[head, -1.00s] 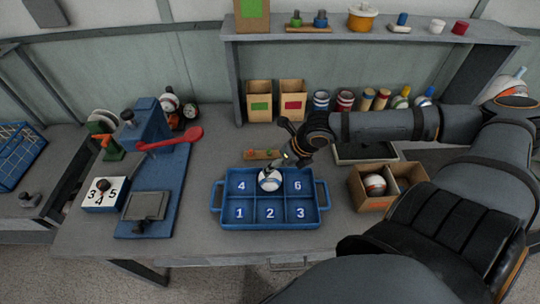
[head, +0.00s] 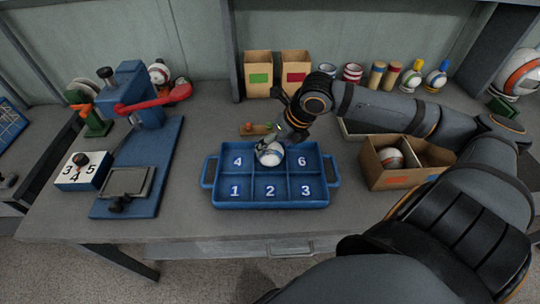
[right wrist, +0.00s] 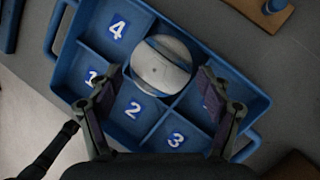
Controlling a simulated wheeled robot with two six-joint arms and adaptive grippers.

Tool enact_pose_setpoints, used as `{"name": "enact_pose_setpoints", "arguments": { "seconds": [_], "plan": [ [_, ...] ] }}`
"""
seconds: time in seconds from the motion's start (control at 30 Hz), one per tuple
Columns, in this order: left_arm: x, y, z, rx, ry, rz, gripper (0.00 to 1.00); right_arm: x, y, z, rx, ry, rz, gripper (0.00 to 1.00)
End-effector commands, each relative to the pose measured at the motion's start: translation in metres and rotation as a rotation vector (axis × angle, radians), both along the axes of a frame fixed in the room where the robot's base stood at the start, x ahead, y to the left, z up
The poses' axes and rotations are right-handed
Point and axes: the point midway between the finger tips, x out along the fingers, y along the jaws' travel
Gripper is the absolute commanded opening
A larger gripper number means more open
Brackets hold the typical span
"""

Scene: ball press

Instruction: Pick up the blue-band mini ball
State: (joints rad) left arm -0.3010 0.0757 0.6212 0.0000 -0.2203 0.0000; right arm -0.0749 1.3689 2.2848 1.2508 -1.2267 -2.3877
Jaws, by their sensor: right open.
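The blue-band mini ball (head: 269,153) is white with a blue stripe and sits in the top middle compartment of the blue numbered tray (head: 270,204). In the right wrist view, the ball (right wrist: 160,66) fills much of the space ahead of my right gripper (right wrist: 158,88). That gripper is open, one finger on each side of the ball's near part, with no clear contact. In the head view my right gripper (head: 284,142) comes down over the ball from behind and hides part of it. My left gripper is not in view.
A cardboard box (head: 398,181) with an orange-band ball (head: 390,158) stands right of the tray. A blue press (head: 137,150) with a red lever and a numbered block (head: 83,172) stand at the left. The table in front of the tray is narrow.

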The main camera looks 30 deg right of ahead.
Motion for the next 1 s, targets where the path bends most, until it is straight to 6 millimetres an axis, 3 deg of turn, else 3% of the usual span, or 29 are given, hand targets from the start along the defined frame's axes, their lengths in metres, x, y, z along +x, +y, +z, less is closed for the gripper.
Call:
{"name": "enact_pose_setpoints", "arguments": {
  "seconds": [0.53,0.87,1.0],
  "plan": [
    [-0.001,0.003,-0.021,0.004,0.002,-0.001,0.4,0.018,0.007,-0.042,0.006,-0.004,-0.002,0.78],
    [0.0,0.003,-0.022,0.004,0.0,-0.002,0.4,0.02,0.007,-0.047,0.0,-0.001,-0.001,0.78],
    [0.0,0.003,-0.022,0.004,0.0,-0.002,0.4,0.019,0.007,-0.047,0.0,-0.001,-0.001,0.63]
  ]
}}
